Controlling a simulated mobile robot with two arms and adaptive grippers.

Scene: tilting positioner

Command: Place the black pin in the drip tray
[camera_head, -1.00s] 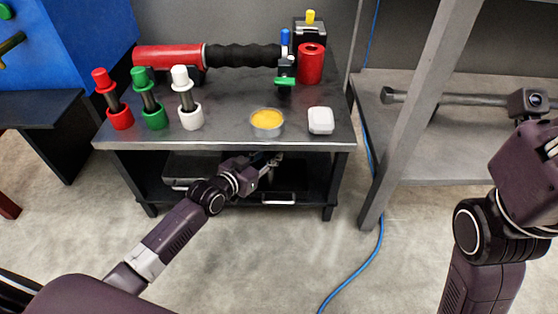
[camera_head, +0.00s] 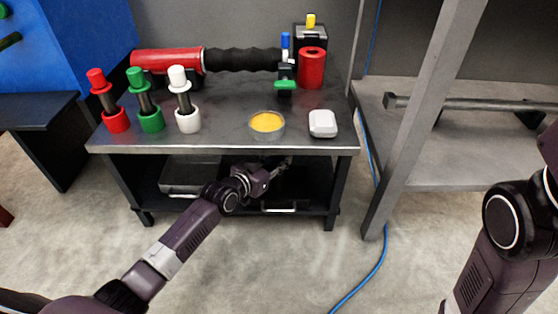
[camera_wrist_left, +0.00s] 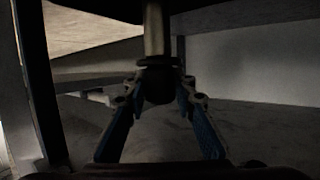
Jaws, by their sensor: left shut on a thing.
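My left gripper (camera_head: 284,163) reaches under the tabletop, above the lower shelf at its right part. In the left wrist view its fingers (camera_wrist_left: 160,80) are shut on the dark end of a pin (camera_wrist_left: 157,87), which I take as the black pin. The pin's paler shaft (camera_wrist_left: 154,30) runs straight up in that view, above a collar. In the head view the pin is too small and dark to make out. A shallow grey tray (camera_head: 188,176) lies on the lower shelf at left; I cannot tell whether it is the drip tray. My right gripper is out of view.
The tabletop edge (camera_head: 225,151) overhangs my left gripper. A table leg (camera_head: 338,187) stands to its right. A handle (camera_head: 280,208) shows at the shelf front. On top are red (camera_head: 116,122), green (camera_head: 151,122) and white (camera_head: 187,122) holders, a yellow-filled dish (camera_head: 266,122) and a white box (camera_head: 322,122).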

